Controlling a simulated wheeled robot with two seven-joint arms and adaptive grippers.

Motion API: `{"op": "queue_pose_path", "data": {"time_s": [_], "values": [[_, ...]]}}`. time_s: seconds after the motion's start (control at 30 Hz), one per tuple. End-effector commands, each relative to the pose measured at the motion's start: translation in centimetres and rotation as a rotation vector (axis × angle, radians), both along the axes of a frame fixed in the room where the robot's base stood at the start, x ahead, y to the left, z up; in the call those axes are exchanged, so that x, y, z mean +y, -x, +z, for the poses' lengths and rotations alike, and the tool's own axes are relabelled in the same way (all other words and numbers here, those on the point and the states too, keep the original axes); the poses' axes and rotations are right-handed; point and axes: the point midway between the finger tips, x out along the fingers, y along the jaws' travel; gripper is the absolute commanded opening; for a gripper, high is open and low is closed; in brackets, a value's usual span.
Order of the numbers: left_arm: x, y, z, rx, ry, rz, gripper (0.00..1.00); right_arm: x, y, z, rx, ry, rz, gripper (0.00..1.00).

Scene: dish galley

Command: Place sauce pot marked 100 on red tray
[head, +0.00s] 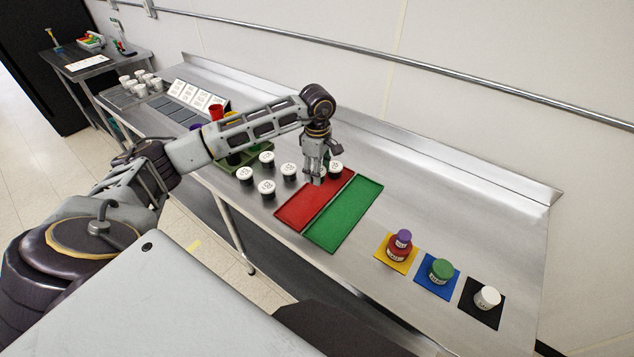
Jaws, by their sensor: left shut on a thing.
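My left gripper (317,174) reaches down over the far part of the red tray (294,212). It is shut on a small white sauce pot with a dark top, mostly hidden by the fingers. I cannot tell if this pot touches the tray. Another such pot (336,168) stands just right of the fingers, at the tray's far end. More pots stand left of the tray: one nearest it (289,173), one at the front (267,189), one at the left (245,176) and one behind (267,159). Their markings are too small to read. My right gripper is out of view.
A green tray (345,214) lies against the red tray's right side. A green crate (231,159) is partly behind my left arm. White cups (140,80) stand at the far left.

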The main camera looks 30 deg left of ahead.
Motion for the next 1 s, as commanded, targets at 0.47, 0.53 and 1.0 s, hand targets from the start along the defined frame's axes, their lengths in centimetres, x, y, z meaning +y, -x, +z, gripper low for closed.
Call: {"op": "queue_pose_path", "data": {"time_s": [0.47, 0.53, 1.0], "values": [[0.0, 0.0, -1.6, 0.0, 0.0, 0.0, 0.23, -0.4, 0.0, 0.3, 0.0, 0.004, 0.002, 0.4], [0.0, 0.0, -1.7, 0.0, 0.0, 0.0, 0.23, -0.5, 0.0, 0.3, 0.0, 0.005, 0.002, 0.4], [0.0, 0.0, -5.3, 0.0, -0.001, 0.0, 0.23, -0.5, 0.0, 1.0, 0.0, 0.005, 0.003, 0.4]]}}
